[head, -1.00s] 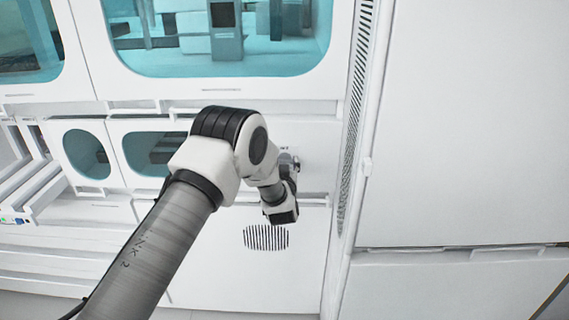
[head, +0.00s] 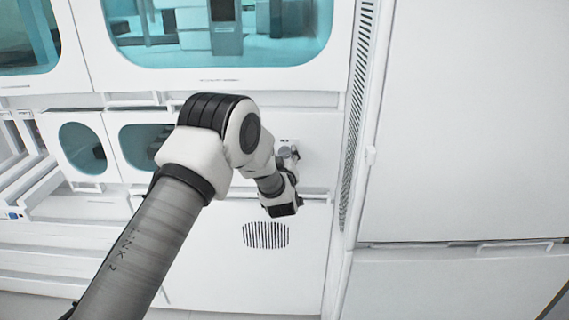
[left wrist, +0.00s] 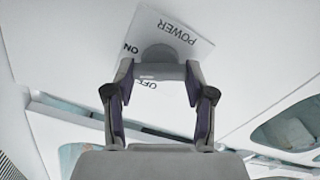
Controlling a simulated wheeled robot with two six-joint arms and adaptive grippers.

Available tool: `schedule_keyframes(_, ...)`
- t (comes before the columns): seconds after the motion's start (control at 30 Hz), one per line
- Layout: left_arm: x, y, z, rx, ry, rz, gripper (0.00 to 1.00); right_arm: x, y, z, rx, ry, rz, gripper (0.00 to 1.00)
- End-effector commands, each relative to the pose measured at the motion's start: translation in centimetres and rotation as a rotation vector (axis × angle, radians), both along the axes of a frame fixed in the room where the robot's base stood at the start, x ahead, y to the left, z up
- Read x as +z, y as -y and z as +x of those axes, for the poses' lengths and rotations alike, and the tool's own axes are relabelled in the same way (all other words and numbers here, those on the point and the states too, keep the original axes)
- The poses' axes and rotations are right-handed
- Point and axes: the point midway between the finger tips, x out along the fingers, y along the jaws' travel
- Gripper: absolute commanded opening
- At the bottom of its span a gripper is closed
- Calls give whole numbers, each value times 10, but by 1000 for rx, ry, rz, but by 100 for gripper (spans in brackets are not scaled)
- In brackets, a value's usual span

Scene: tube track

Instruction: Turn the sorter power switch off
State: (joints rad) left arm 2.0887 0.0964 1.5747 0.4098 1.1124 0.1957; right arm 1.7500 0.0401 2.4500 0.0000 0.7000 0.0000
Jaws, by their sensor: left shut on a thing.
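The sorter power switch is a grey knob (left wrist: 158,54) on a white plate (left wrist: 184,42) marked POWER, ON and OFF, seen in the left wrist view. My left gripper (left wrist: 158,74) is shut on the knob, its fingers in front of the plate. The fingers hide part of the knob and part of the lettering, so I cannot tell which mark the knob points to. In the head view the plate (head: 285,143) shows only as a small patch on the white front panel, mostly behind my left gripper (head: 290,155). My right gripper is not in view.
A slotted vent (head: 265,235) lies on the panel below my left wrist. Teal-tinted windows (head: 225,45) are above. A tall white cabinet (head: 470,130) stands at the right, beside a perforated strip (head: 356,110). Rails (head: 28,180) stick out at the far left.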

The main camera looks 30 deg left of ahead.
Motion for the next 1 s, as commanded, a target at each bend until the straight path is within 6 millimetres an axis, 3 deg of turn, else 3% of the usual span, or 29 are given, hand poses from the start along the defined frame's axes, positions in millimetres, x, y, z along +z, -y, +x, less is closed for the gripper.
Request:
schedule_keyframes(0.03,-4,-1,0,0,22,-39,20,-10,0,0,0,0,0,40)
schedule_keyframes(1.0,-8,-3,-1,1,410,-846,20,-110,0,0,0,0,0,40)
